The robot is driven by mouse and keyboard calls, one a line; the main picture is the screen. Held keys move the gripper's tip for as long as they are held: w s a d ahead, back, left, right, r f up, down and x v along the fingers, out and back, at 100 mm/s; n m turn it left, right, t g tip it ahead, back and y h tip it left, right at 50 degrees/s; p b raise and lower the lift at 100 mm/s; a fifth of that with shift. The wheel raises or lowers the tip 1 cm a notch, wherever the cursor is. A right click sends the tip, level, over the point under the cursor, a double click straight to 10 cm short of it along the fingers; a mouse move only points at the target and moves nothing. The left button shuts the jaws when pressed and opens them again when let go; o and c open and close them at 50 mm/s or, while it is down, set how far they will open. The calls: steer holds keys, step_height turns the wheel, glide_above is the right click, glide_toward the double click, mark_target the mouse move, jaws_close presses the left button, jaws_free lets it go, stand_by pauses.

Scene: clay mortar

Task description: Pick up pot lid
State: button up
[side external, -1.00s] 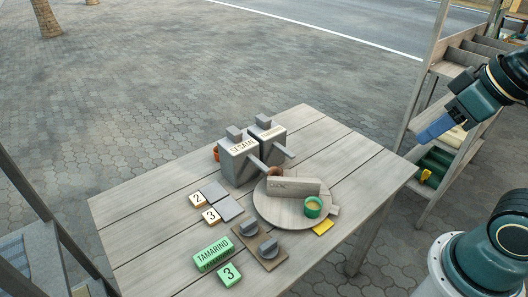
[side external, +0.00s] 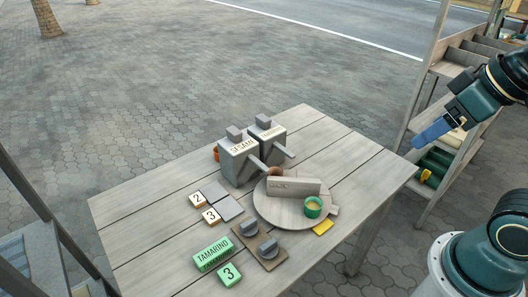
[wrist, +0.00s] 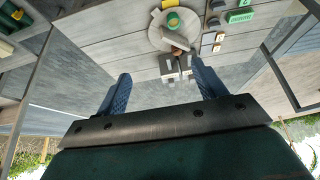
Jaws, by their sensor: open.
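My gripper (side external: 431,134) is high at the right in the side view, off the table's right end and well apart from everything on it. In the wrist view its two blue fingers are spread and empty (wrist: 161,70). No thing is plainly a pot lid. Two dark grey round knobbed pieces sit on a brown board (side external: 259,238): an upper one (side external: 249,230) and a lower one (side external: 269,247). A round grey disc (side external: 275,212) with a small tab bears an upright lettered block (side external: 294,187) and a green cup (side external: 313,207). The disc also shows in the wrist view (wrist: 160,38).
Two grey boxes (side external: 239,162) with lettered labels and protruding handles stand behind the disc. Numbered tiles (side external: 212,215), a green TAMARINO block (side external: 213,254) and a yellow piece (side external: 323,227) lie around. A shelf (side external: 440,160) stands at the right. The table's left and right ends are clear.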

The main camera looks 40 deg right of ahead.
steer(key=w+a+f+n+g+y, duration=0.1)
steer(key=w+a+f+n, duration=0.15)
steer(key=w+n, duration=0.3)
steer(key=n+g+y, duration=0.4)
steer(key=n+g, duration=0.1)
steer(key=n, duration=0.8)
glide_above(269, 243)
steer(key=d, duration=0.5)
step_height(269, 243, down, 19)
steer(key=shift+s+m, duration=0.15)
steer(key=shift+m, duration=0.1)
steer(key=shift+h, duration=0.3)
steer(key=shift+x, duration=4.2)
steer(key=shift+w+x, duration=0.15)
steer(key=shift+x, duration=1.15)
steer(key=shift+w+x, duration=0.2)
steer(key=shift+x, duration=1.05)
